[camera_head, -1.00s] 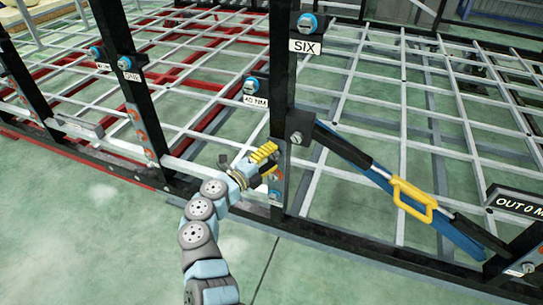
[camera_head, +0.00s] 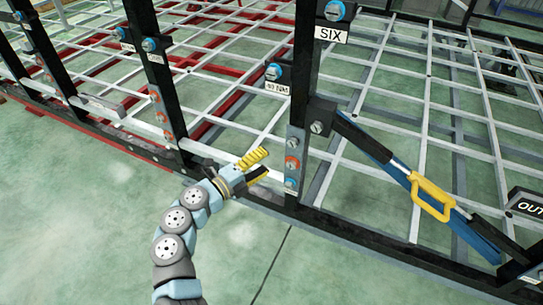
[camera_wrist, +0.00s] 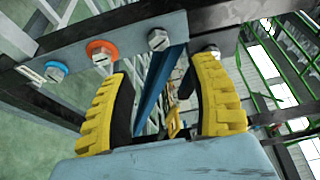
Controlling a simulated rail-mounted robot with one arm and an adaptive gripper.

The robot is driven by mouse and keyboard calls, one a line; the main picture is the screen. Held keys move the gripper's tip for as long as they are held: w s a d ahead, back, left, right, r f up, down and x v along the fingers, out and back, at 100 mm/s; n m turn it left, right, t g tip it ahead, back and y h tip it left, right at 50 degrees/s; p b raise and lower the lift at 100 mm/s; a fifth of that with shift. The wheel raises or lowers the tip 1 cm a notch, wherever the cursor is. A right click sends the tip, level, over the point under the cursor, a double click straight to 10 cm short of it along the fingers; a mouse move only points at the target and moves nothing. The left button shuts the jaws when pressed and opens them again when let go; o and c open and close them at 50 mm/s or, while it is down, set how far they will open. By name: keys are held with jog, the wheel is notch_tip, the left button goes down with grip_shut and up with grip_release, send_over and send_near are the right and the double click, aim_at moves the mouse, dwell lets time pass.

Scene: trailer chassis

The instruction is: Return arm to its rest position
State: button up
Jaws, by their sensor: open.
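My gripper (camera_head: 258,167) is open and empty, with two yellow ribbed fingers. In the head view it is just left of the black upright post labelled SIX (camera_head: 300,100), apart from it. My blue and grey arm (camera_head: 180,225) curves up from the lower left. In the wrist view the fingers of my gripper (camera_wrist: 168,100) are spread wide. Beyond them is a grey plate (camera_wrist: 125,35) with several bolts, one with an orange ring (camera_wrist: 100,52) and one with a blue ring (camera_wrist: 55,72).
A diagonal bar with a yellow handle (camera_head: 432,197) runs down right from the SIX post. Other black posts (camera_head: 155,75) with bolts stand to the left. A white lattice fills the chassis behind. The green floor (camera_head: 80,220) in front is clear.

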jog(key=shift+s+a, duration=0.35)
jog(key=shift+s, duration=0.05)
